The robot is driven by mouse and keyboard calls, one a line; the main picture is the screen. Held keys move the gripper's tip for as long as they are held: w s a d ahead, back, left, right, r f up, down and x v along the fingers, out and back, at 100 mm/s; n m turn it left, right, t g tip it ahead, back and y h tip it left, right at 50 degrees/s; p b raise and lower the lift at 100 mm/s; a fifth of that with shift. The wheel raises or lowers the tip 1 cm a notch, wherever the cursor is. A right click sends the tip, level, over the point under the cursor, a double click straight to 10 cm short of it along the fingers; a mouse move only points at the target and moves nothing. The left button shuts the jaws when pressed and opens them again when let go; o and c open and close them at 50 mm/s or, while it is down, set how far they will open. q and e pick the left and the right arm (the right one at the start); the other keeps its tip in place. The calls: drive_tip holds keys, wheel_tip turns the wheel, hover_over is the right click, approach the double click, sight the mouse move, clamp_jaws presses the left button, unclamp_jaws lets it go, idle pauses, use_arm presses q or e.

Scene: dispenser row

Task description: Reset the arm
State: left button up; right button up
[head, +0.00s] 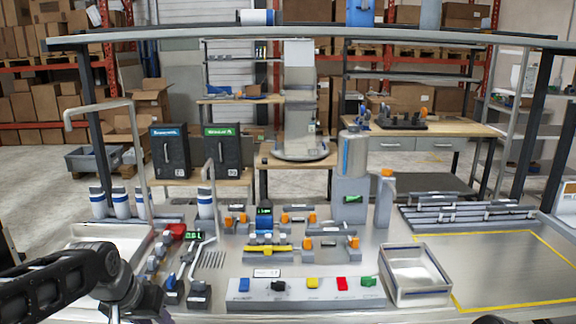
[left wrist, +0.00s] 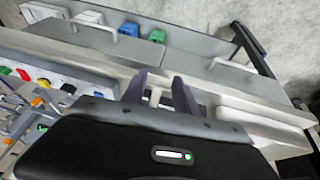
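My left arm comes in from the lower left of the head view, black, its end cut off or hidden at the bottom edge near the front of the workbench. In the left wrist view my left gripper (left wrist: 160,90) has its two dark fingers apart, with a visible gap between them. A pale narrow piece (left wrist: 155,97) shows between the fingers, clear of both as far as I can see. Nothing is seen held. My right gripper does not show in either view.
A panel with coloured buttons (head: 305,293) lies at the bench front, with a clear tray (head: 416,275) to its right. A yellow-outlined area (head: 510,265) at the right is free. Tall bent spouts (head: 133,150), bottles (head: 121,203) and a red dispenser part (head: 176,231) stand at the left.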

use_arm(q)
drive_tip(key=d+f+h, duration=0.1)
drive_tip(key=d+f, duration=0.5)
drive_tip(key=f, duration=0.4)
drive_tip(key=d+f+h, duration=0.1)
drive_tip(key=d+f, duration=0.5)
drive_tip(key=f, duration=0.5)
drive_tip(key=s+d+f+g, duration=0.2)
drive_tip(key=s+d+f, duration=0.2)
drive_tip(key=s+f, duration=0.4)
drive_tip(key=s+d+f+n+g+h, duration=0.1)
drive_tip(key=s+d+f, duration=0.3)
drive_tip(key=s+f, duration=0.5)
drive_tip(key=s, duration=0.8)
drive_tip(key=shift+d+n+g, duration=0.25)
drive_tip(key=shift+n+g, duration=0.05)
drive_tip(key=shift+g, duration=0.1)
